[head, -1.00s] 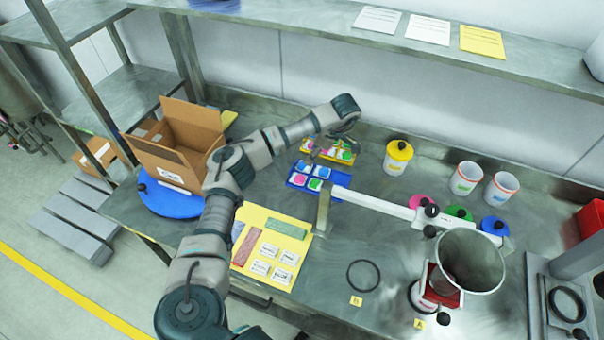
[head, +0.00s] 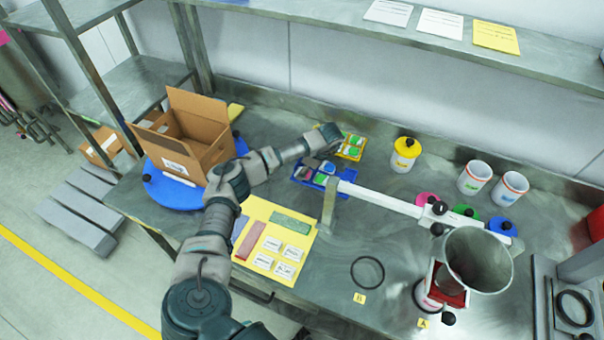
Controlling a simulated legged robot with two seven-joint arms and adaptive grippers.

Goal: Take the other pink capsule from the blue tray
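The blue tray (head: 338,190) lies on the steel bench, with capsules in white cells. My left arm comes in from the left, and my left gripper (head: 314,166) is low over the back part of the blue tray. It hides some of the cells there. Its fingers are too small and dark to tell whether they are open or hold anything. My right gripper is not in view.
A white beam on a metal post (head: 328,206) passes close to the blue tray's right side. An open carton (head: 190,140) stands on a blue disc at left. A yellow-lidded jar (head: 405,155) and a steel drum (head: 476,265) are to the right.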

